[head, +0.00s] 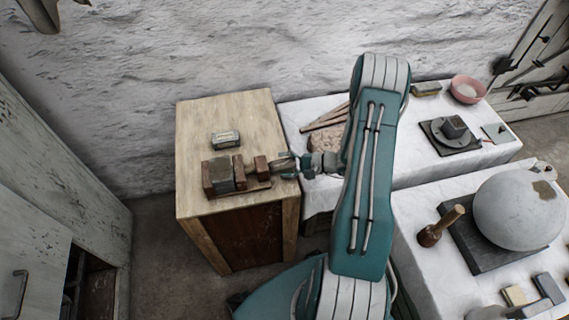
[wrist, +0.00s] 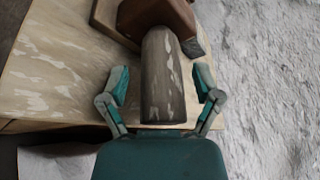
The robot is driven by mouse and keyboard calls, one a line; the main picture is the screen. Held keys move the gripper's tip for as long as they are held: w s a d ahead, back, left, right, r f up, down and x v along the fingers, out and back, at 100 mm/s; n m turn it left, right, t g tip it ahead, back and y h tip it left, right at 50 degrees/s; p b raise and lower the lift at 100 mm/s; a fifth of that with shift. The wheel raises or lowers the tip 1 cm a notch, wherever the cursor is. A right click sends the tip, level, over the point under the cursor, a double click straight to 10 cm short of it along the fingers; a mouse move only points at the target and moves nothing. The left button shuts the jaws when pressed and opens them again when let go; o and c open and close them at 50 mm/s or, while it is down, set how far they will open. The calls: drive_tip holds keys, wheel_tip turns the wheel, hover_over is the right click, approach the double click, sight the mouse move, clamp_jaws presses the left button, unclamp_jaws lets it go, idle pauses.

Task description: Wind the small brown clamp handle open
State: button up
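A wooden clamp (head: 241,190) lies on top of the wooden cabinet. It has reddish-brown blocks with a grey block (head: 222,178) between them. In the wrist view, a worn grey-brown rounded handle (wrist: 163,75) points from a brown clamp block (wrist: 155,14) toward my gripper. My gripper (wrist: 162,82) is open, with one finger on each side of the handle and a visible gap on both sides. In the head view my gripper (head: 287,165) is at the clamp's right end, where it partly hides the handle.
A small labelled box (head: 226,139) sits behind the clamp on the cabinet top (head: 235,108). A white-covered table (head: 405,150) adjoins on the right. Another table at the lower right holds a large plaster sphere (head: 518,212) and a wooden mallet (head: 440,226).

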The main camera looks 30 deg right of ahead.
drive_tip(key=v, duration=1.2)
drive_tip(key=shift+w+f, duration=0.1)
